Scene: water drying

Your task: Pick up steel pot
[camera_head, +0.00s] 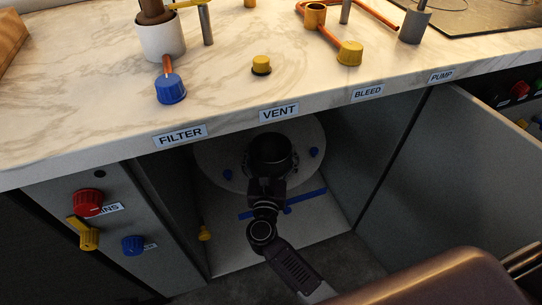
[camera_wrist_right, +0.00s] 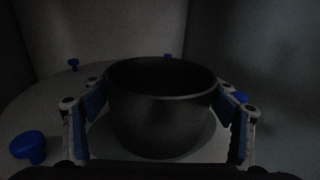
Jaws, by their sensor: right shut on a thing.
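The steel pot (camera_head: 270,150) is a dark, round, open-topped vessel inside the open cabinet under the counter. In the right wrist view the pot (camera_wrist_right: 160,110) stands upright between the fingers. My right gripper (camera_wrist_right: 158,100) has one finger on each side of the pot's wall and is shut on it. In the head view my right gripper (camera_head: 268,182) reaches into the cabinet from below, and its fingers are hard to make out in the dark. Whether the pot touches the pale round surface (camera_head: 220,150) beneath or behind it is unclear. My left gripper is not in view.
The marble counter (camera_head: 220,60) overhangs the cabinet, with labels VENT, FILTER and BLEED on its edge. Cabinet walls stand left and right (camera_head: 375,150). Blue knobs (camera_wrist_right: 28,147) surround the pot, and a blue bar (camera_head: 305,197) lies in front. Red, yellow and blue knobs (camera_head: 88,203) project at left.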

